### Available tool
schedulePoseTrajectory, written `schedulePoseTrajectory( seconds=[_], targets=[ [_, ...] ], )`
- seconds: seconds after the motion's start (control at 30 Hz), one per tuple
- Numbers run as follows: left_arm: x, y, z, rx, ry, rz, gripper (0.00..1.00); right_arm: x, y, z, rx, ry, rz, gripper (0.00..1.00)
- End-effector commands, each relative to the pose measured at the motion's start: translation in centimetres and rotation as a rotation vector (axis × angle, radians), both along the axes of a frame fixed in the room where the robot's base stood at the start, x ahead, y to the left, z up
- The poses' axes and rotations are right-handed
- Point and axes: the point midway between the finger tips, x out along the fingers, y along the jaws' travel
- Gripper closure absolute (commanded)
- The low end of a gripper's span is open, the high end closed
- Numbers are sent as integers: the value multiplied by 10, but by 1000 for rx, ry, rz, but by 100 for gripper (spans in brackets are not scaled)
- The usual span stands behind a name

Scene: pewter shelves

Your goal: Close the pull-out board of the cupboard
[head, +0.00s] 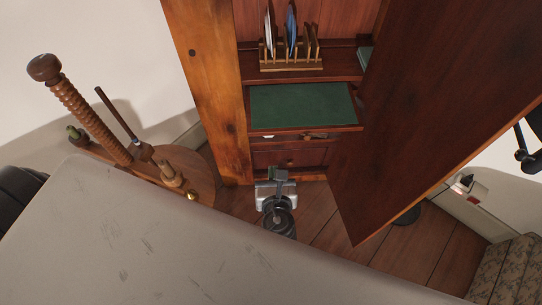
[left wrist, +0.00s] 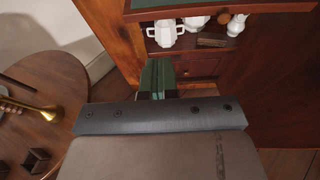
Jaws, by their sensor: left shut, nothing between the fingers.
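The cupboard (head: 212,85) stands ahead, with its reddish-brown door (head: 440,110) swung open to the right. Its pull-out board (head: 300,104), green-topped with a wooden rim, sticks out below the plate-rack shelf. In the left wrist view the board's front part (left wrist: 225,8) crosses the top of the picture. My left gripper (head: 280,174) is shut and empty, in front of and lower than the board, apart from it. In the left wrist view its fingers (left wrist: 157,72) appear below the board, in front of the lower compartment. My right gripper is not in view.
A rack (head: 291,65) with plates stands on the shelf above. White crockery (left wrist: 166,33) sits in the compartment below the board, above a small drawer (left wrist: 199,68). A round wooden table (head: 190,165) stands at left. The open door bounds the space on the right.

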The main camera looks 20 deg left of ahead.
Motion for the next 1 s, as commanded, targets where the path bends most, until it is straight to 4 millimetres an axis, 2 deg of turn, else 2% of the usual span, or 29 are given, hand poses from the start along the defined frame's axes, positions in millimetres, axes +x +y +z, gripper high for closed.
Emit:
schedulePoseTrajectory(
  seconds=[0.47, 0.6, 0.8, 1.0],
  targets=[
    [81, 38, -29, 0, 0, 1, 100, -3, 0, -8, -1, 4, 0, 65],
    [101, 48, -28, -2, 0, 1, 100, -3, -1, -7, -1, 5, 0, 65],
    [116, 55, -29, -3, 2, -2, 100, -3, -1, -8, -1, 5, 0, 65],
    [118, 56, -29, -4, 3, 0, 100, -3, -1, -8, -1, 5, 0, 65]
  ],
)
